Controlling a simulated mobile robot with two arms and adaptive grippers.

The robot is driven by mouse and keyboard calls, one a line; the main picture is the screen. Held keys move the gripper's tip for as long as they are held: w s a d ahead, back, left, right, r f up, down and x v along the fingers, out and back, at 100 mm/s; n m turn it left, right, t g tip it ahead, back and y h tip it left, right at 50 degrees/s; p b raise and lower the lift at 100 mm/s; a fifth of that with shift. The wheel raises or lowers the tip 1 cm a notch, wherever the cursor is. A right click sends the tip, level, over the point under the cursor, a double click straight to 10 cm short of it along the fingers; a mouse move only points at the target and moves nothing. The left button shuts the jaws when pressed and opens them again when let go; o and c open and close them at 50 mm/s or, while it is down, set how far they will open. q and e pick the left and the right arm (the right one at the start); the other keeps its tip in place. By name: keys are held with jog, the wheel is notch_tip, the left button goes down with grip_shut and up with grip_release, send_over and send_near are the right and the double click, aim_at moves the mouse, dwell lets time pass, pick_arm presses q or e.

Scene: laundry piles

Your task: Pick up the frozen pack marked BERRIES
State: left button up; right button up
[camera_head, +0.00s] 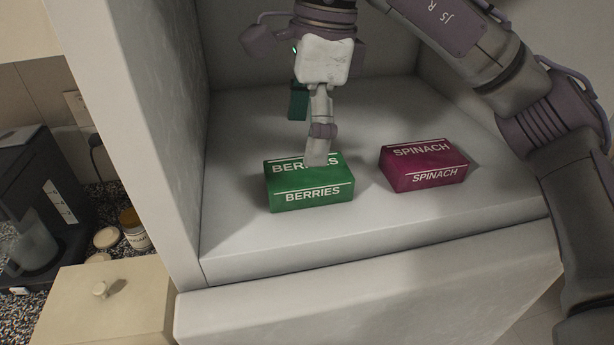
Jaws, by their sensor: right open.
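The green pack marked BERRIES (310,196) lies flat on the pale floor of the compartment (400,222), left of centre. The magenta pack marked SPINACH (430,177) lies to its right, with a gap between them. My right gripper (318,158) points down over the BERRIES pack and is open. Its near finger covers part of the lettering on the pack's top. The other finger is hidden, and I cannot tell whether the near one touches the pack. My left gripper is not in view.
A dark teal block (298,102) shows behind my gripper, partly hidden. The compartment's left wall (150,130) stands beside the BERRIES pack. Outside it are a dark coffee machine (35,200), a jar (133,228) and a beige box with a knob (105,312).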

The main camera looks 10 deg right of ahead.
aim_at(307, 169)
jog(key=shift+f, duration=0.6)
jog(key=shift+f+p, duration=0.35)
jog(key=shift+p, duration=0.05)
jog(key=f, duration=0.1)
jog(key=f+p, duration=0.1)
jog(key=f, duration=0.1)
jog(key=shift+d+f+p, duration=0.25)
jog(key=shift+f+p, duration=0.05)
jog(key=shift+p, duration=0.1)
jog(key=shift+f, duration=0.5)
jog(key=shift+a, duration=0.15)
jog(key=c, duration=1.3)
jog(key=shift+r, duration=0.1)
jog(key=shift+c, duration=0.8)
